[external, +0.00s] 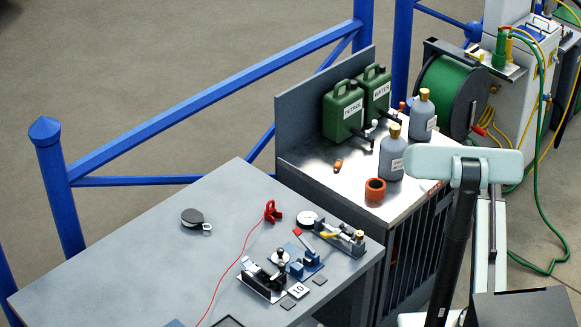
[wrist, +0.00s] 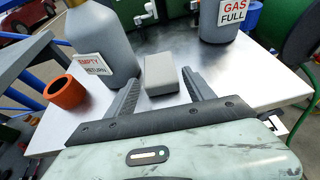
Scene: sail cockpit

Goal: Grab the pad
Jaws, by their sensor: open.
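A grey block-shaped pad (wrist: 162,74) lies on the metal bench top (wrist: 262,90) in the wrist view. My gripper (wrist: 163,86) is open, with its dark ribbed fingers apart on the left and right of the pad's near end. I cannot tell whether either finger touches it. Most of the pad extends beyond the fingertips. In the external view my pale wrist is at the right side of the bench (external: 318,182); the fingers and the pad are hidden there.
A grey bottle (wrist: 98,45) labelled EMPTY RETURN stands close left of the pad. A GAS FULL bottle (wrist: 226,20) is behind right. An orange cup (wrist: 66,92) is at left. Green cans (external: 343,112) stand at the bench's back. A grey table (external: 150,235) holds small devices.

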